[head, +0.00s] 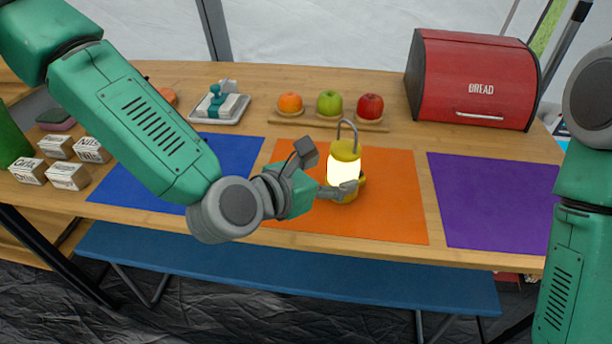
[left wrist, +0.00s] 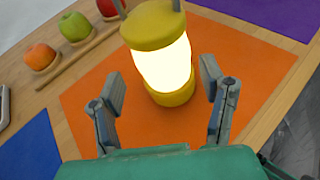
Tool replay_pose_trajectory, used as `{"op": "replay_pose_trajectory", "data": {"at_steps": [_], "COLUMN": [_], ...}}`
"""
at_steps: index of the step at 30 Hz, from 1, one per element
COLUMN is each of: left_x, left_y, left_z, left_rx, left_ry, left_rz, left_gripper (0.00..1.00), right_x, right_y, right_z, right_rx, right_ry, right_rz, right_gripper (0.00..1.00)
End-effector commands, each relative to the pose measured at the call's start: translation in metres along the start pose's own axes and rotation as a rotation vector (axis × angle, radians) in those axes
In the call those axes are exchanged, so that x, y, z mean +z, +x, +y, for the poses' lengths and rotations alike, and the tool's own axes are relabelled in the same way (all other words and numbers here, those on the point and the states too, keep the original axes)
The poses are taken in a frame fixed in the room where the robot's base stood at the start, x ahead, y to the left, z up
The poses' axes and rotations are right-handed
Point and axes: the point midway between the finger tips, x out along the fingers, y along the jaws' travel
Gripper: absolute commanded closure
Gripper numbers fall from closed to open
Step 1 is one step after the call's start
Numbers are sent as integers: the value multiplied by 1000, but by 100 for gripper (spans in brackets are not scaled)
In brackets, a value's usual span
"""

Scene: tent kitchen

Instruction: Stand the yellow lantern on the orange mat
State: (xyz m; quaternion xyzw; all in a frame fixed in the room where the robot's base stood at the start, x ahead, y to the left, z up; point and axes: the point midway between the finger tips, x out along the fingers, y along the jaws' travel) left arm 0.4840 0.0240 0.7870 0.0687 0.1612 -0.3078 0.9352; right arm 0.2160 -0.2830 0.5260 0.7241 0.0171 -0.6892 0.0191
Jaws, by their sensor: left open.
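The yellow lantern (head: 344,168) stands upright on the orange mat (head: 395,200), with its light glowing and its grey handle raised. In the left wrist view the lantern (left wrist: 163,60) stands between and just beyond the fingertips, with the orange mat (left wrist: 95,100) around its base. My left gripper (head: 330,172) is open at the lantern, its fingers apart on either side in the left wrist view (left wrist: 165,95). I cannot tell whether a finger touches it. My right arm shows at the right edge, but its gripper is out of view.
A blue mat (head: 235,150) lies left and a purple mat (head: 495,200) right. Small boxes (head: 68,175) stand left.

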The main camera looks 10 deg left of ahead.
Motion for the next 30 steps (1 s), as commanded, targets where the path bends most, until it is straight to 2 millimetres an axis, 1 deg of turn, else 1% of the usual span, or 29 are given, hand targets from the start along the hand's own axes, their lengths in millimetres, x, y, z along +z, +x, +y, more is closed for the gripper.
{"op": "replay_pose_trajectory", "data": {"at_steps": [1,6,9,12,15,18,30], "left_x": [2,2,1,1,1,0,0], "left_y": [-14,-49,-66,-76,-83,-85,-85], "left_z": [0,-1,-1,-2,-2,-1,-1], "left_rx": [-1,0,0,1,0,0,0], "left_ry": [-4,-2,-2,1,1,2,2], "left_rz": [2,3,3,3,3,2,2], "left_gripper": [36,36,36,36,36,36,36], "right_x": [0,-1,-1,-1,-1,-1,-1], "right_y": [-5,-12,-14,-16,-16,-17,-16], "right_z": [0,0,0,0,0,0,0], "right_rx": [0,0,0,0,0,0,0], "right_ry": [0,-1,0,0,0,0,0], "right_rz": [0,0,0,0,0,0,0], "right_gripper": [60,60,60,60,60,60,60]}}
